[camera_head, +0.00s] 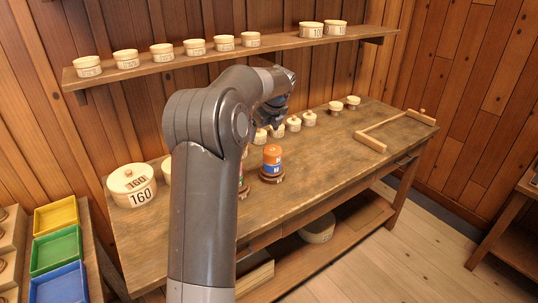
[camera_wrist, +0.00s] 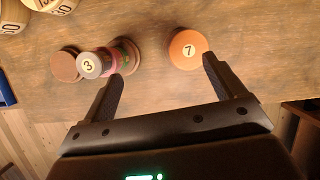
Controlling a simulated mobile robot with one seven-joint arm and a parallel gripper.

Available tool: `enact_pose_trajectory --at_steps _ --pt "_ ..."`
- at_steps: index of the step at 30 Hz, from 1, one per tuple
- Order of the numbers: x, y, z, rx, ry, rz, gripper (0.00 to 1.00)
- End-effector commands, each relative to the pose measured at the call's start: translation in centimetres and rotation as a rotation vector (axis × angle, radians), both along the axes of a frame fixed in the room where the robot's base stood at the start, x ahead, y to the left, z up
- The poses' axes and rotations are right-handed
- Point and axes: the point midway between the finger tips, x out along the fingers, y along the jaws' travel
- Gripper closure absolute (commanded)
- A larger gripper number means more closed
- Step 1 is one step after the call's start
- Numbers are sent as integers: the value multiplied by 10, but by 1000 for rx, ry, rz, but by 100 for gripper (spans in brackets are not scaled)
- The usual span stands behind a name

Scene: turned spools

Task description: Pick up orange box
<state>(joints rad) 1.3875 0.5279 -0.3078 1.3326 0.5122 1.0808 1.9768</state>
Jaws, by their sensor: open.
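The orange box (camera_head: 272,152) is a rounded orange piece on top of a blue piece, on a brown spool base (camera_head: 271,177) on the workbench. In the wrist view the orange piece (camera_wrist: 187,50) is seen from above as a disc marked 7, just beyond the right fingertip. My gripper (camera_wrist: 162,74) is open, with nothing between its fingers. In the head view my arm mostly hides the gripper, which is above the bench behind the orange box.
A large round box marked 160 (camera_head: 131,186) is at the bench's left. Small lidded boxes (camera_head: 293,124) line the back. The front right is clear.

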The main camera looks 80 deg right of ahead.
Motion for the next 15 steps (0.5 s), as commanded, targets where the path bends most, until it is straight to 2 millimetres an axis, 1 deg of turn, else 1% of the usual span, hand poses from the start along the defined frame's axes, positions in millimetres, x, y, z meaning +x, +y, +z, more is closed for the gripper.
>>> enact_pose_trajectory --at_steps 1,3,6,11,15 --pt "-19 -9 -7 13 -10 -59 12" --pt "-36 -16 -13 26 -21 -122 12" --pt "-48 -21 -18 35 -30 -166 12" --pt "-45 -25 -32 37 -32 -173 12" --pt "-39 -32 -53 38 -32 -171 12"
